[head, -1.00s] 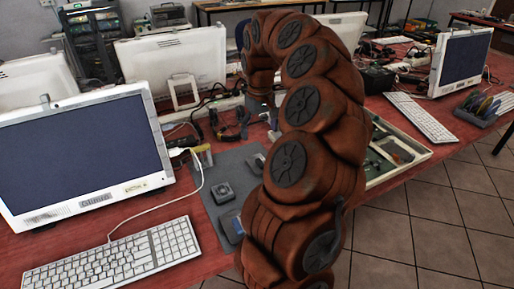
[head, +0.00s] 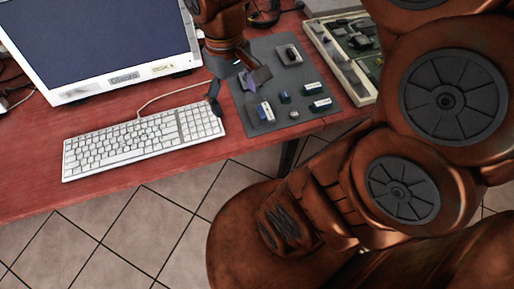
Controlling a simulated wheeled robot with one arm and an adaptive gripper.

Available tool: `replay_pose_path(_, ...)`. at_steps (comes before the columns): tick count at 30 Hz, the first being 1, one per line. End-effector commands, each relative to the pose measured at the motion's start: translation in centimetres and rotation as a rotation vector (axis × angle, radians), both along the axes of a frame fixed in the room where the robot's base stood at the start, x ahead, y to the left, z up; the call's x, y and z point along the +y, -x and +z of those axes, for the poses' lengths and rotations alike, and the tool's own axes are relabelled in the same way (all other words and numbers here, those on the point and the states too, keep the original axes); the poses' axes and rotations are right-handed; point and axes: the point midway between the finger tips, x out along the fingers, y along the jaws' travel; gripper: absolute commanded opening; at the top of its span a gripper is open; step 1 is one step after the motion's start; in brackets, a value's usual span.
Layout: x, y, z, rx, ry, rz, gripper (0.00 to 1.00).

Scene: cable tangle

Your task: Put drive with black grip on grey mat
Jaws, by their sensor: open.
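The grey mat (head: 254,50) lies on the red table right of the keyboard. Several small drives lie on its front part: one white and blue (head: 265,111), another white and blue (head: 320,104), one pale with blue (head: 312,88) and one dark blue (head: 285,97). I cannot tell which of them has a black grip. My gripper (head: 236,88) is open, pointing down over the mat's left edge, with its dark fingers apart. A purplish piece (head: 250,81) shows by the right finger; I cannot tell whether they touch. The arm hides part of the mat's back left.
A white keyboard (head: 144,141) lies left of the mat, with a monitor (head: 95,40) behind it. A grey block with a black top (head: 289,54) sits on the mat's back part. An open tray of circuit boards (head: 342,60) stands right of the mat.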

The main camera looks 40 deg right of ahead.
Motion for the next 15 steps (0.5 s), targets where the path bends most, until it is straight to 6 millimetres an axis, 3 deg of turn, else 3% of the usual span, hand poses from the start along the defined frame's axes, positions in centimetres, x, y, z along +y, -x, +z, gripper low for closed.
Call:
replay_pose_path(3, 1.8, 4.9, -1.7, 0.045, 0.015, -0.013, 0.89)
replay_pose_path(6, 2.6, 7.9, -3.0, 0.076, 0.020, -0.037, 0.89)
replay_pose_path(10, 3.0, 10.4, -4.1, 0.096, 0.024, -0.068, 0.89)
replay_pose_path(15, 3.2, 11.4, -4.6, 0.104, 0.023, -0.084, 0.89)
